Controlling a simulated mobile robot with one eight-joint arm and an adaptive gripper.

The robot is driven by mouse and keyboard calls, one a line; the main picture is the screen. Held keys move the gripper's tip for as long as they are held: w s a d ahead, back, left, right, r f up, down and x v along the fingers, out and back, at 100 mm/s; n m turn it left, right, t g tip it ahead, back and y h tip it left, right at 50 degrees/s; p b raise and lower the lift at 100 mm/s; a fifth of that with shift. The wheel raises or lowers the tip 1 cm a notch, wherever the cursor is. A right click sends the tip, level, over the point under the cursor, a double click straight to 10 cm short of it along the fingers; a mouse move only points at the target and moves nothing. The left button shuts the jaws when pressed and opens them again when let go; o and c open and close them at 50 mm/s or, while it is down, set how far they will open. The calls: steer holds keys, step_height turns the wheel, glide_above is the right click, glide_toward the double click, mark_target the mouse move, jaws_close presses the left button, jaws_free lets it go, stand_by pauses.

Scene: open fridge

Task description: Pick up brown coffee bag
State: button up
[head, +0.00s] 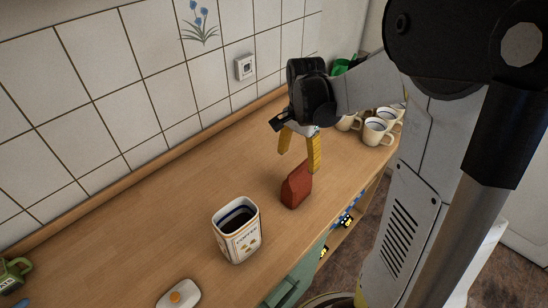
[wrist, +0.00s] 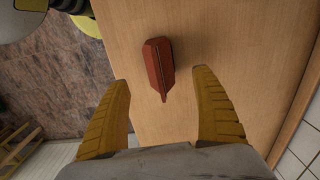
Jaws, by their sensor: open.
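The brown coffee bag (head: 296,187) is a small reddish-brown packet standing on the wooden counter near its front edge. In the wrist view the bag (wrist: 158,66) lies ahead of the fingertips, roughly centred between them, with its folded top seam facing the camera. My gripper (head: 298,160) has yellow fingers and is open above and just behind the bag in the head view. In the wrist view the gripper (wrist: 160,75) has its two fingers spread wide with nothing between them. I see no contact with the bag.
A white canister (head: 239,244) with dark contents stands open on the counter left of the bag. Several mugs (head: 376,131) stand at the far right end. A white dish (head: 178,296) and a green mug (head: 14,274) are at the near left. The counter (head: 130,200) is clear along the tiled wall.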

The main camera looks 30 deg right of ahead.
mark_target(297, 168)
step_height(297, 168, down, 4)
steer(key=shift+s+f+b, duration=0.15)
steer(key=shift+f+b, duration=0.1)
steer(key=shift+b, duration=0.35)
steer(key=f, duration=0.2)
steer(key=f+b, duration=0.1)
steer(key=f, duration=0.1)
steer(key=f+b, duration=0.1)
steer(key=shift+d+f, duration=0.3)
steer(key=shift+f, duration=0.1)
steer(key=shift+r, duration=0.1)
steer(key=c, duration=1.4)
